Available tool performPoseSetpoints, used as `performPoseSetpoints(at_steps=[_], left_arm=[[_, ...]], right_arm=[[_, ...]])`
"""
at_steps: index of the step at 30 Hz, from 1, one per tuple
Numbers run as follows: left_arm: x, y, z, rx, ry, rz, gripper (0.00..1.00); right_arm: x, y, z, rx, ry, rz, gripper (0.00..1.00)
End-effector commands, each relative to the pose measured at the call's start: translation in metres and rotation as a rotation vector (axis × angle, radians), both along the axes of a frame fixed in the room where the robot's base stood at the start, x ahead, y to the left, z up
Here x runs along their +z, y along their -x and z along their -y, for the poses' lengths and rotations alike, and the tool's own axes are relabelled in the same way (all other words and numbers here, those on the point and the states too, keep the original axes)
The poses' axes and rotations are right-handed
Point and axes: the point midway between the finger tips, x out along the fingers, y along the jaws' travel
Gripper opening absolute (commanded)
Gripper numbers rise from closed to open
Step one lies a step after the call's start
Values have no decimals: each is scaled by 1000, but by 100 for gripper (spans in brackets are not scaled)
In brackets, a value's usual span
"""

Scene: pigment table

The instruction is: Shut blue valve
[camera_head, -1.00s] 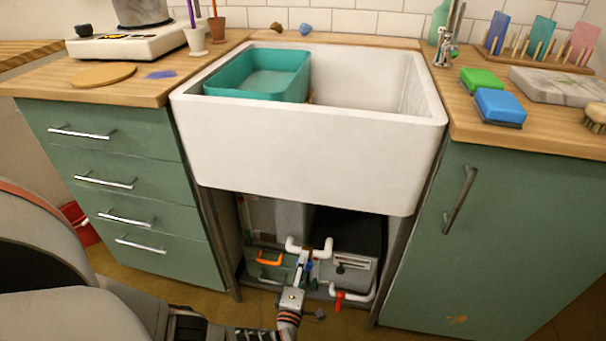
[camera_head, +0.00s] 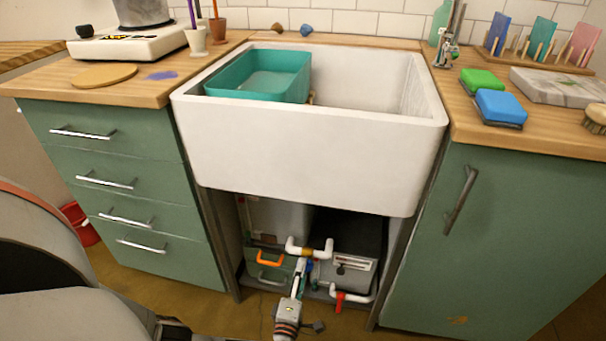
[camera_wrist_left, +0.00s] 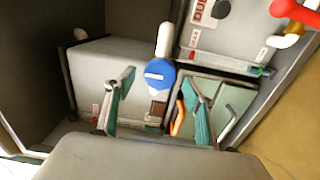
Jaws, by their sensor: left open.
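The blue valve (camera_wrist_left: 158,75) is a round blue knob with a pale bar mark, on a white pipe (camera_wrist_left: 164,40) in the left wrist view. My left gripper (camera_wrist_left: 160,82) is open, with one teal-padded finger on each side of the valve in the picture. The fingers look clear of it; the remaining depth is hard to judge. In the head view my left gripper (camera_head: 300,266) is under the sink, in front of the white pipes (camera_head: 310,249), and largely covers the valve. My right gripper is not in view.
A red-handled valve (camera_head: 339,302) sits on a low white pipe to the right. A box with an orange handle (camera_head: 270,259) and a grey box (camera_head: 352,266) stand behind. The white sink (camera_head: 305,150) overhangs this space, with cabinet sides left and right.

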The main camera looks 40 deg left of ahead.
Motion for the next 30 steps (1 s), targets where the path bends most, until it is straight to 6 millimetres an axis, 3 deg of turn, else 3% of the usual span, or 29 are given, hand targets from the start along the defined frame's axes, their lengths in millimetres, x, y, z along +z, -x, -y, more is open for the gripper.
performPoseSetpoints(at_steps=[3,9,30], left_arm=[[-1,19,11,-1,2,-2,54],[-1,35,21,0,0,-1,54],[0,37,24,2,37,6,54]], right_arm=[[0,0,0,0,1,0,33],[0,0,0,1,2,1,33],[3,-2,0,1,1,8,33]])
